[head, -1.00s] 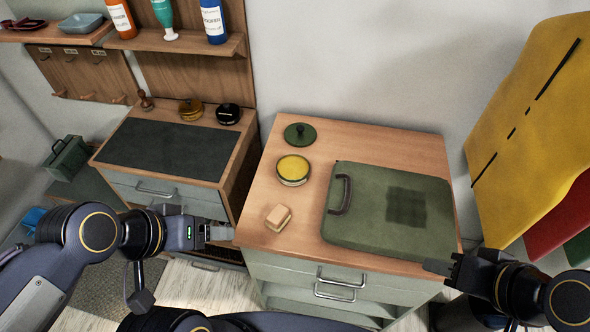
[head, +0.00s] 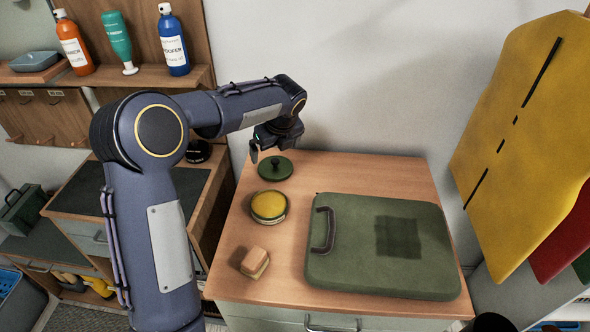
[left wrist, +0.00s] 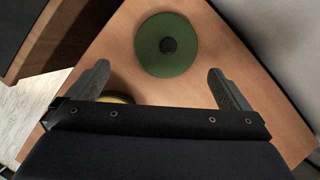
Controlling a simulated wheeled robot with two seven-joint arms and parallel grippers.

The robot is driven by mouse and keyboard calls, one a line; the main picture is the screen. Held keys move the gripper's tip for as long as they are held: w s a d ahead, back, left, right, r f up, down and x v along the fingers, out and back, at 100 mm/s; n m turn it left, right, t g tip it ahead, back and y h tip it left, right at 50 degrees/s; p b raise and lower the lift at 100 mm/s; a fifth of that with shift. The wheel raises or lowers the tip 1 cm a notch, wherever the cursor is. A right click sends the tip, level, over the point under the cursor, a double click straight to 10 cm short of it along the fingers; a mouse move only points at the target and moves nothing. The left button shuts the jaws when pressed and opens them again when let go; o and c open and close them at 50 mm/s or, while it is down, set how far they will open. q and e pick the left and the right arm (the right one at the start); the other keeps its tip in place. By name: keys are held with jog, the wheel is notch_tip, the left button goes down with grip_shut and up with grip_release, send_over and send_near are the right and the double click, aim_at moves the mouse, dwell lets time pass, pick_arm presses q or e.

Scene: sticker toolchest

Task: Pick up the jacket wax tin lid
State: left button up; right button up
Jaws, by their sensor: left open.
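The jacket wax tin lid (head: 275,168) is a dark green disc with a small dark knob. It lies at the back left of the wooden cabinet top. In the left wrist view the lid (left wrist: 166,45) lies just beyond my open fingers. The round tin (head: 269,206) with yellow wax stands in front of the lid; my gripper mostly hides it in the left wrist view. My left gripper (head: 266,152) is above the lid, apart from it; its open, empty fingers (left wrist: 160,88) also show in the left wrist view. My right gripper is out of view.
A green case (head: 350,270) with a dark handle lies flat on the right of the cabinet top (head: 225,275). A tan block (head: 255,261) sits at the front left. A wall stands behind, and a bottle shelf (head: 150,82) is at left.

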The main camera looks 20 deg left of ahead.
aim_at(277, 164)
pick_arm(q)
jog(key=shift+w+d+f+m, duration=0.25)
jog(key=shift+w+f+m, duration=0.2)
jog(key=shift+w, duration=0.2)
jog(key=shift+w+f, duration=0.15)
jog(key=shift+f, duration=0.25)
jog(key=x, duration=0.7)
jog(key=shift+s+d+f, duration=0.15)
jog(key=shift+s, duration=0.2)
jog(key=c, duration=0.6)
